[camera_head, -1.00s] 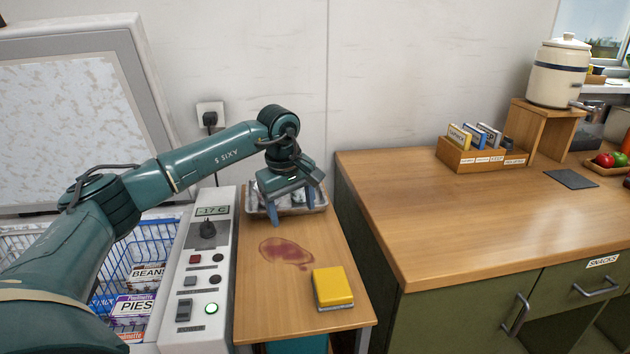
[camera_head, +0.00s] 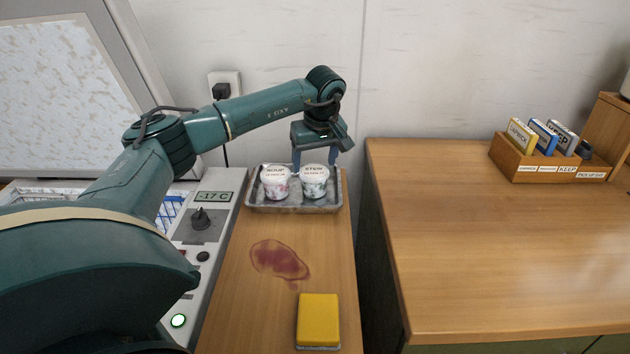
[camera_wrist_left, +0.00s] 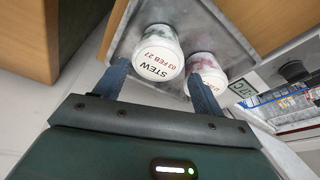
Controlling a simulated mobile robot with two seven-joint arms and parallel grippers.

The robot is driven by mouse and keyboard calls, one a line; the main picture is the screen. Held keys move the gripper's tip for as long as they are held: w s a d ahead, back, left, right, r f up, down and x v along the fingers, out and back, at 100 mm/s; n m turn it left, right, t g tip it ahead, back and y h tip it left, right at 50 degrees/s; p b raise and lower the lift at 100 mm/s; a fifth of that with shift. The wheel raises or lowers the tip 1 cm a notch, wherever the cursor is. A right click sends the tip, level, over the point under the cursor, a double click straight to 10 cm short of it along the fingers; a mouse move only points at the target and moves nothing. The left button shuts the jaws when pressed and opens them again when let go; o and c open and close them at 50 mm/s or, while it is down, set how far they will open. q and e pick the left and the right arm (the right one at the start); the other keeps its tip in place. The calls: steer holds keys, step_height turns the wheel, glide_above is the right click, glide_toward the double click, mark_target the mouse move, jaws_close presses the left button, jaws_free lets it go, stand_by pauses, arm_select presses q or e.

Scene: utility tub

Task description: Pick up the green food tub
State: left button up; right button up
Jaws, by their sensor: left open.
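The green food tub (camera_head: 314,184) is a white-lidded tub labelled STEW with green speckled contents, upright on the right side of a metal tray. In the left wrist view its lid (camera_wrist_left: 157,55) shows between and just beyond my fingertips. My left gripper (camera_head: 315,163) is open and empty, with its fingers pointing down at the far side of the tub; I cannot tell whether they touch it. It also shows in the left wrist view (camera_wrist_left: 158,72). My right gripper is not in view.
A similar tub labelled SOUP (camera_head: 275,183), with red contents, stands close on the left in the same tray (camera_head: 294,208). A red stain (camera_head: 279,260) and a yellow sponge (camera_head: 318,319) lie nearer on the narrow wooden top. The wall is close behind. A wide counter (camera_head: 480,250) is at right.

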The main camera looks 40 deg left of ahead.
mark_target(314, 172)
arm_select(q)
steer(key=x, duration=0.6)
steer(key=shift+w+f, duration=0.2)
steer(key=shift+f, duration=0.15)
steer(key=shift+r, duration=0.1)
steer(key=c, duration=0.8)
